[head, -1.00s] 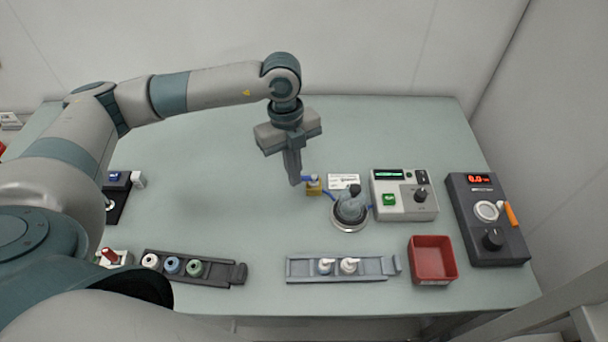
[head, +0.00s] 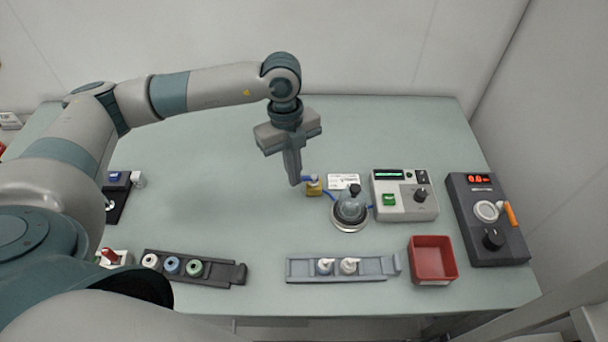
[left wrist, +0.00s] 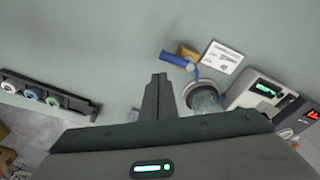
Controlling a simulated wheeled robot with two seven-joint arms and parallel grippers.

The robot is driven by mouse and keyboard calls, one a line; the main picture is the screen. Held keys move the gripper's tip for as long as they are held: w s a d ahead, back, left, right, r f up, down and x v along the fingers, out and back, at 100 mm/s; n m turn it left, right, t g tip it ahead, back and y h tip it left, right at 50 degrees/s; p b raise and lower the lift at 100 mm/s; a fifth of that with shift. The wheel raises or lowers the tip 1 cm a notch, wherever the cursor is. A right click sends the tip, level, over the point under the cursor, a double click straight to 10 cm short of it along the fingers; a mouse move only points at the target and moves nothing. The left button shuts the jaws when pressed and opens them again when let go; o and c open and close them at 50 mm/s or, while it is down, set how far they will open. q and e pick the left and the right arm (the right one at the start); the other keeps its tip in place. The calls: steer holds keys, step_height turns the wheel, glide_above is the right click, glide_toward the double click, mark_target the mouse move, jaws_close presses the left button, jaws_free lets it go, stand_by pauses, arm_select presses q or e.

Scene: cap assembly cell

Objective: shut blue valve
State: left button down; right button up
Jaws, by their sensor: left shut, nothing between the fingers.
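The valve has a brass-yellow body (head: 314,188) and a blue lever (head: 306,179). It stands on the table left of the glass dome. In the left wrist view the blue lever (left wrist: 177,60) sticks out to the left of the yellow body (left wrist: 188,51). My left gripper (head: 295,183) points down, shut and empty, just left of the lever. In the left wrist view its fingertips (left wrist: 159,77) show below and left of the lever. I cannot tell whether they touch it. My right gripper is not in view.
A glass dome on a round base (head: 350,226) joins the valve by a blue tube. A white label card (head: 343,181), a grey control box (head: 405,207), a dark readout box (head: 479,240) and a red tray (head: 432,268) lie to the right. The table's back left is clear.

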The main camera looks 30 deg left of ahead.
mark_target(305, 179)
arm_select(q)
steer(key=shift+f, duration=0.2)
steer(key=shift+f+b, duration=1.8)
steer(key=shift+f, duration=0.3)
